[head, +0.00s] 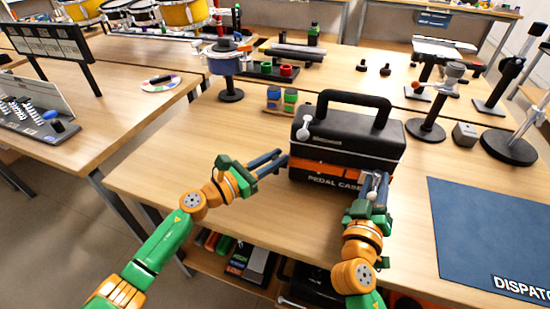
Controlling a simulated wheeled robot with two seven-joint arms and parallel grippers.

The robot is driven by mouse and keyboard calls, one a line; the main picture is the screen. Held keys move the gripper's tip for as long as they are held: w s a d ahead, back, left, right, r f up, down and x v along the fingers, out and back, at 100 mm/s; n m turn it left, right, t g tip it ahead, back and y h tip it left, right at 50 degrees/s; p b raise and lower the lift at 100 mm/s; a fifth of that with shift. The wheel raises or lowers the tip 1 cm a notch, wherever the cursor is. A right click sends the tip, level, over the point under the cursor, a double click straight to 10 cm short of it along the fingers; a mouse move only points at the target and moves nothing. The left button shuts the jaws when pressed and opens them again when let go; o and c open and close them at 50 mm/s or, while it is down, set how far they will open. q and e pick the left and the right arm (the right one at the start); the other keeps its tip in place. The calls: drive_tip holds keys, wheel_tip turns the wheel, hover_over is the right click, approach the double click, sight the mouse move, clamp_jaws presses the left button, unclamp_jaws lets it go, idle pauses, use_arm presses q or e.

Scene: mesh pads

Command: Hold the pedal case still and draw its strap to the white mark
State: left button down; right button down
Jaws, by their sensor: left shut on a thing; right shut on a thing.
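The pedal case (350,134) is a black box with a top handle, standing upright on the wooden table. An orange band, apparently its strap (325,168), runs across the front above the "PEDAL CASE" lettering. My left gripper (281,160) is shut at the case's left side, apparently on its edge. My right gripper (376,180) is shut at the right part of the front, by the orange band and apparently on the strap. Its fingers hide the band there, and the exact grip is too small to tell. I cannot make out the white mark for certain.
A blue dispatch mat (490,235) lies at the right. Stands with round black bases (509,147) are right of the case. Small coloured jars (281,99) stand behind it at the left. The table left of the case is clear.

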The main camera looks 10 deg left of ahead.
drive_tip(key=shift+a+f, duration=0.1)
use_arm(q)
drive_tip(key=a, duration=0.6)
drive_tip(key=shift+w, duration=0.45)
drive_tip(key=c, duration=0.8)
unclamp_jaws()
drive_tip(key=shift+o, duration=0.2)
drive_tip(key=v, duration=1.2)
drive_tip(key=shift+s, duration=0.15)
